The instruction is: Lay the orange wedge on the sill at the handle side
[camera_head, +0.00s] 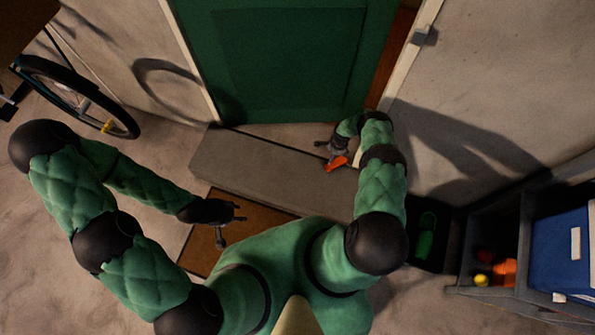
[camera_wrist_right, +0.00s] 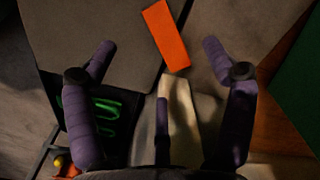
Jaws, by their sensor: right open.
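The orange wedge (camera_head: 336,163) lies at the right end of the grey sill (camera_head: 255,172), in front of the green door (camera_head: 295,60). In the right wrist view the wedge (camera_wrist_right: 166,36) lies at an edge of the grey surface, beyond the fingers. My right gripper (camera_head: 324,149) is right beside the wedge; in its wrist view the fingers (camera_wrist_right: 157,52) are spread wide, with nothing held between them. My left gripper (camera_head: 236,224) is open and empty over the brown mat (camera_head: 203,240). No door handle can be made out.
A dark shelf unit (camera_head: 485,240) with a blue box (camera_head: 562,250) and small coloured things stands at the right. A dark bin (camera_head: 440,228) with a green item is beside it. A bicycle wheel (camera_head: 75,95) is at upper left. The left of the sill is clear.

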